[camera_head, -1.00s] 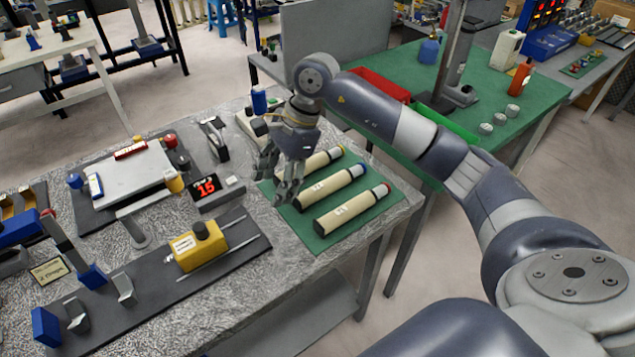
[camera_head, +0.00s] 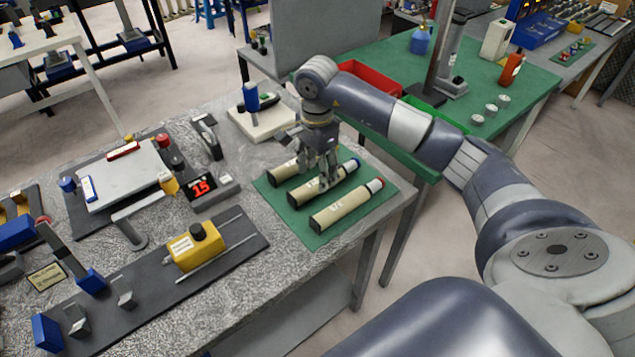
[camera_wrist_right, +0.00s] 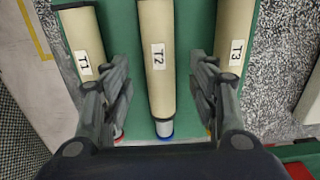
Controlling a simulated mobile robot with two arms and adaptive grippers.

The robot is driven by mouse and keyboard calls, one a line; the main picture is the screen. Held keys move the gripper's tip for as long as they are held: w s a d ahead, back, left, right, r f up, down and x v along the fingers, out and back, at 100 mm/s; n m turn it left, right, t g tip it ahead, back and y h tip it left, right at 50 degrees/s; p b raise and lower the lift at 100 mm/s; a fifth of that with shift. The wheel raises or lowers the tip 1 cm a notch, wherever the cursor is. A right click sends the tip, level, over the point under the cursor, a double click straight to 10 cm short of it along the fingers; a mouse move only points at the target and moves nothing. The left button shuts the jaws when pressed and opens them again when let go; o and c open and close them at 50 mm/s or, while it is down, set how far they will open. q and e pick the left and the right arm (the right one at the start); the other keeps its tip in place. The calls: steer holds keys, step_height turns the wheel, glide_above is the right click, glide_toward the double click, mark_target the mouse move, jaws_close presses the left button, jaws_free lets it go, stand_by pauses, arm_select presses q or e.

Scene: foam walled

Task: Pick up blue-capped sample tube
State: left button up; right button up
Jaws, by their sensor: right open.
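The blue-capped sample tube (camera_head: 304,193) is the middle of three cream tubes lying on a green mat (camera_head: 312,242). In the right wrist view the same tube (camera_wrist_right: 158,85) bears the label T2, its blue cap at the lower end. My right gripper (camera_head: 326,183) is open over this tube and hides part of it. In the right wrist view its fingers (camera_wrist_right: 164,78) stand on either side of the tube, with gaps. Whether the fingertips touch the mat cannot be told. My left gripper is not in view.
A red-capped tube (camera_head: 345,207), T1 (camera_wrist_right: 82,38), lies on the near side; another tube (camera_head: 282,173), T3 (camera_wrist_right: 234,45), on the far side. Both are close to the fingers. A white block with a blue cylinder (camera_head: 251,98) stands behind. A yellow box (camera_head: 197,247) lies left.

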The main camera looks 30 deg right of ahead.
steer(key=shift+d+f+p, duration=0.1)
steer(key=shift+f+p, duration=0.3)
steer(key=shift+f, duration=1.4)
jaws_close()
steer(key=shift+r, duration=0.1)
